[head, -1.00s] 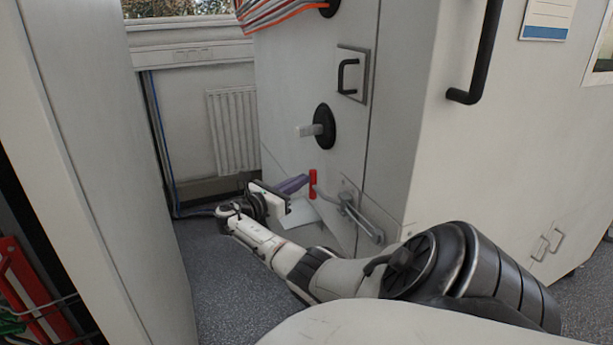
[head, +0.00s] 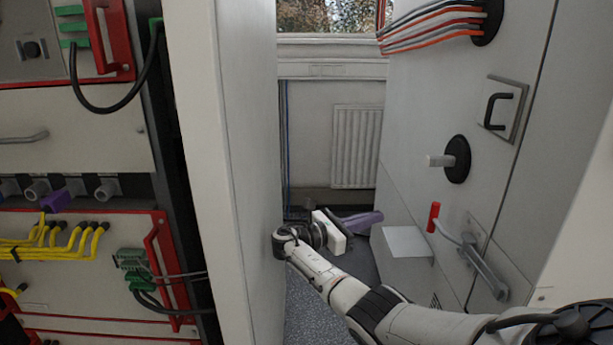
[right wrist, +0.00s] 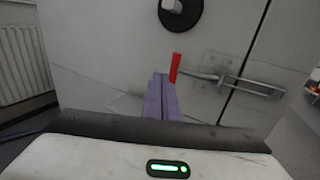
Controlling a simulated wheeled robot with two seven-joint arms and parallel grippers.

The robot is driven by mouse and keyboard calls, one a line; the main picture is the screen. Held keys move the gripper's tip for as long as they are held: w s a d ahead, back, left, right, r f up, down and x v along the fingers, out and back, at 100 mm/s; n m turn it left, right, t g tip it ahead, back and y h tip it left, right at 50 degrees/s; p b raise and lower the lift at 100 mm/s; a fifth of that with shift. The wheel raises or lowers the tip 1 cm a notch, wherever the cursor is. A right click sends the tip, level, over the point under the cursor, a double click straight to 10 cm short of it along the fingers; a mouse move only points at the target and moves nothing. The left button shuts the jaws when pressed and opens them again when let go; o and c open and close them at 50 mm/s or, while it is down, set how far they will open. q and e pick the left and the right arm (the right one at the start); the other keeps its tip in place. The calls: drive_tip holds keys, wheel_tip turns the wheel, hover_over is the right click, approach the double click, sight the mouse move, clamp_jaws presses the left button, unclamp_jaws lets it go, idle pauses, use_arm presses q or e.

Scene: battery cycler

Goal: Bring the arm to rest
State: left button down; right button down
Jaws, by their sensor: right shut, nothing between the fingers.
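My right gripper (head: 362,222) has purple fingers and extends into the gap between the tall white panel on the left and the pale cabinet on the right. In the right wrist view its purple fingers (right wrist: 161,98) are together with nothing between them. They point toward the cabinet face, with a red-handled lever (right wrist: 175,68) just beyond their tips in the picture. In the head view the lever (head: 434,217) stands to the right of the gripper, apart from it. My left gripper is not in view.
The white panel (head: 225,150) stands close left of my right forearm. The cabinet (head: 440,120) carries a black round fitting (head: 457,159), a black handle (head: 497,110) and a small pale shelf (head: 405,242). A rack with yellow cables (head: 60,240) is at left. A radiator (head: 356,145) is behind.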

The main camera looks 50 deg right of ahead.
drive_tip(key=a+f+t+y, duration=0.45)
drive_tip(key=a+f, duration=0.45)
drive_tip(key=f, duration=0.5)
drive_tip(key=a+f+t+y, duration=0.3)
drive_tip(key=a+f+t, duration=0.45)
drive_tip(key=f, duration=0.75)
drive_tip(key=s+a+f+m+y, duration=0.1)
drive_tip(key=s+a+f+y, duration=0.15)
drive_tip(key=a, duration=0.35)
drive_tip(key=s+a+f+m+y, duration=0.2)
drive_tip(key=s+a, duration=0.1)
drive_tip(key=a, duration=0.3)
drive_tip(key=s+a+r+m+t+y, duration=0.1)
drive_tip(key=s+a+r+m+y, duration=0.1)
drive_tip(key=a, duration=0.4)
drive_tip(key=s+a+r+m+t+y, duration=0.1)
drive_tip(key=s+a+r+m+y, duration=0.1)
drive_tip(key=a, duration=0.5)
drive_tip(key=s+a+r+m+t+y, duration=0.1)
drive_tip(key=s+a+r+m+y, duration=0.1)
drive_tip(key=a, duration=0.5)
drive_tip(key=s+m+y, duration=0.1)
drive_tip(key=s+m, duration=0.1)
drive_tip(key=s, duration=0.1)
drive_tip(key=shift+s+a+m, duration=0.2)
drive_tip(key=shift+s+m, duration=0.1)
drive_tip(key=shift+s, duration=0.05)
drive_tip(key=shift+d, duration=0.15)
